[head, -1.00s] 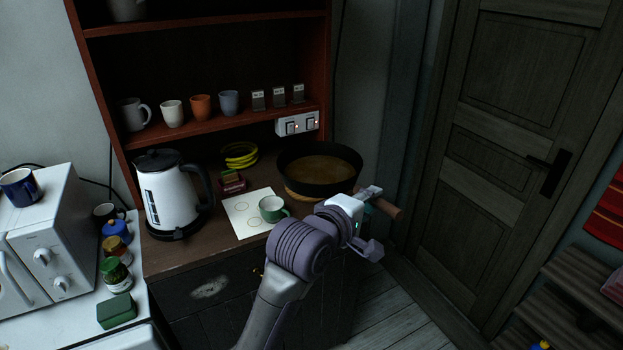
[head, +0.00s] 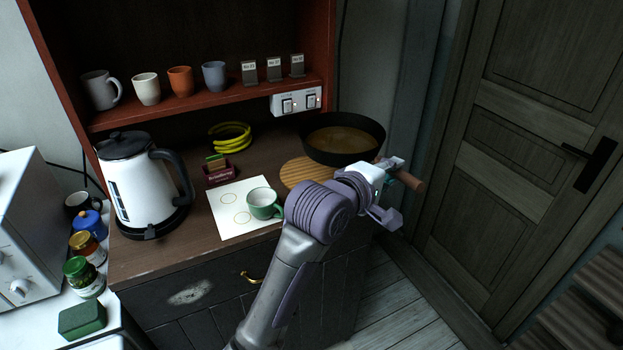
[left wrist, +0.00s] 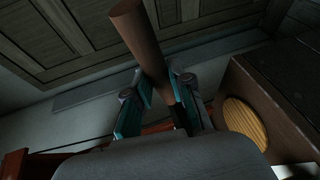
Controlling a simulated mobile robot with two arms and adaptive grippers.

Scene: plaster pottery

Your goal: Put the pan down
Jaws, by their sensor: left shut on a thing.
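The dark pan (head: 343,150) with brown contents is at the right rear end of the wooden counter. My left gripper (head: 390,175) is shut on its brown wooden handle (head: 408,181). In the left wrist view, the handle (left wrist: 143,42) runs between the teal fingers of my left gripper (left wrist: 163,98). A round wooden trivet (head: 303,172) lies on the counter, just left of and in front of the pan, partly overlapped by it in the head view. It also shows in the wrist view (left wrist: 244,120). Contact under the pan is hidden. My right gripper is out of view.
The hutch's side panel and wall switches (head: 297,101) are behind the pan.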

